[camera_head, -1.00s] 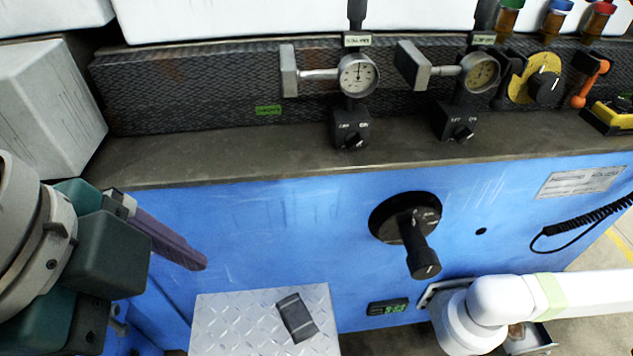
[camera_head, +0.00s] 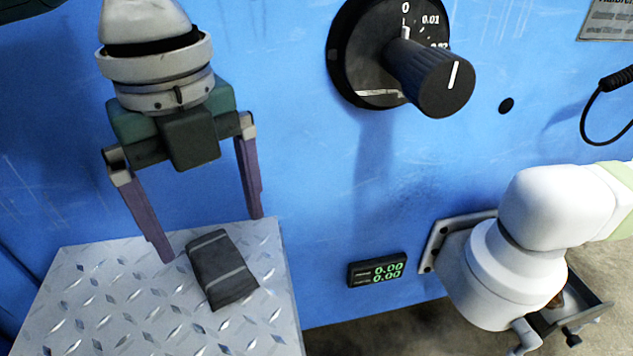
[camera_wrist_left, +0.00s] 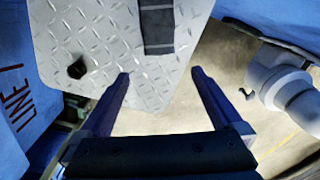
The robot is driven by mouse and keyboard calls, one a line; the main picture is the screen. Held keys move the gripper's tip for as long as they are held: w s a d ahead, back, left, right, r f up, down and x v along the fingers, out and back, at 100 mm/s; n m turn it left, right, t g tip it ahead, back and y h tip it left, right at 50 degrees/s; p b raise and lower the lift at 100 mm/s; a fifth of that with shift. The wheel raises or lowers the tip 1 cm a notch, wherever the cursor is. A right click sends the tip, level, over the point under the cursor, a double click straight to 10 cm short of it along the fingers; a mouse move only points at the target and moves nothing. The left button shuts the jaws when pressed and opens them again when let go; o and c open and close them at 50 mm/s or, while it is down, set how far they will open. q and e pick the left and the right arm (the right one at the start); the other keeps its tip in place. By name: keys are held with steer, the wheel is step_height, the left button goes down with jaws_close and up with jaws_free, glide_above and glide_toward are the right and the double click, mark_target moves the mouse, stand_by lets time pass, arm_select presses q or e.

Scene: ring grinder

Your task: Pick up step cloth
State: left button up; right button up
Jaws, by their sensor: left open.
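The step cloth (camera_head: 222,270) is a dark grey folded cloth with lighter stripes. It lies on the diamond-plate metal step (camera_head: 95,300), near the step's right side. It also shows at the top middle of the left wrist view (camera_wrist_left: 157,25), partly cut off by the frame edge. My left gripper (camera_head: 212,238) points down with its two purple fingers spread wide and nothing between them. In the head view its fingertips appear just above and behind the cloth. In the wrist view the fingertips (camera_wrist_left: 162,74) are apart from the cloth. My right gripper is not seen.
The blue machine front (camera_head: 310,170) rises behind the step. A large black dial knob (camera_head: 430,75) sticks out right of my gripper. A small green-digit display (camera_head: 377,270) and a white jointed fitting (camera_head: 510,255) are at the right.

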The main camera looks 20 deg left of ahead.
arm_select(q)
steer(key=shift+w+f+b, duration=0.25)
steer(key=shift+f+b, duration=0.15)
steer(key=shift+f, duration=0.4)
steer(key=b, duration=0.3)
glide_above(230, 283)
step_height(230, 283, down, 4)
steer(key=shift+f, duration=0.15)
step_height(230, 283, down, 5)
steer(key=b, duration=0.3)
steer(key=shift+r, duration=0.2)
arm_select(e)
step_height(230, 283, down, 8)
